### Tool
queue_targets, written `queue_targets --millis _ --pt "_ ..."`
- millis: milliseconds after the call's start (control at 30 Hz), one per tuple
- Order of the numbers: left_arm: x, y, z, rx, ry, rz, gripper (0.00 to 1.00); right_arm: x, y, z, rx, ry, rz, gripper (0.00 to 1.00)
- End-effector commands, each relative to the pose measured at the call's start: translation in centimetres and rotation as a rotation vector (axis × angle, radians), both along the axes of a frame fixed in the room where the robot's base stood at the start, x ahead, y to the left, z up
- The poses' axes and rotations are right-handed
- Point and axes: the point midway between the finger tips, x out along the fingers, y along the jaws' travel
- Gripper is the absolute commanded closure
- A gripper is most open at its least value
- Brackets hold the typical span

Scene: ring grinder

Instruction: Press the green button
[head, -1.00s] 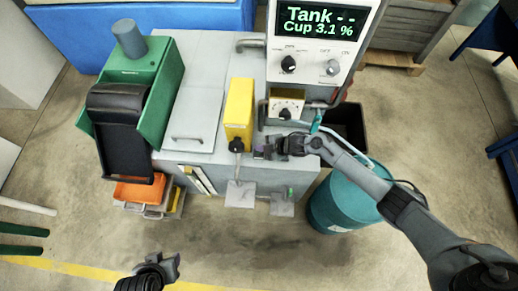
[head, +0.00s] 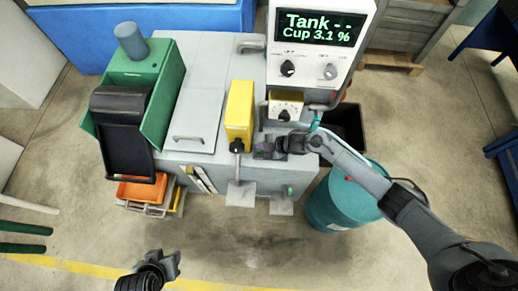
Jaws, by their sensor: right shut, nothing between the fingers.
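A small green part (head: 290,191), perhaps the green button, shows low on the front of the grey machine (head: 215,165), at its right side. It is too small to tell its shape. My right gripper (head: 262,151) is shut and empty. It is in front of the machine's upper front edge, just right of the yellow box's (head: 239,112) lower end and up and left of the green part, apart from it in the picture. My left gripper (head: 168,264) is at the bottom edge, far from the machine; its jaw opening is unclear.
A control panel (head: 320,65) with a display and knobs stands above my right gripper. A yellow dial box (head: 286,105) sits below it. A teal drum (head: 342,208) stands at the machine's right, under my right arm. Two grey plates (head: 240,195) stick out below the machine's front.

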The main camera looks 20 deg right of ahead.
Motion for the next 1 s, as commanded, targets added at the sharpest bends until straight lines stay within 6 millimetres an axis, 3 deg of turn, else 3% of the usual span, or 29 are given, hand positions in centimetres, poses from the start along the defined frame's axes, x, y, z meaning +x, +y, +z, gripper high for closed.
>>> queue_targets --millis 400,1000 --pt "0.0 0.1 3.8 0.005 -0.001 -0.004 0.57 0.0 0.0 4.1 -0.001 -0.001 0.001 1.00" --pt "0.0 0.3 3.8 0.012 -0.001 -0.008 0.57 0.0 0.0 4.2 0.000 0.000 0.000 1.00"
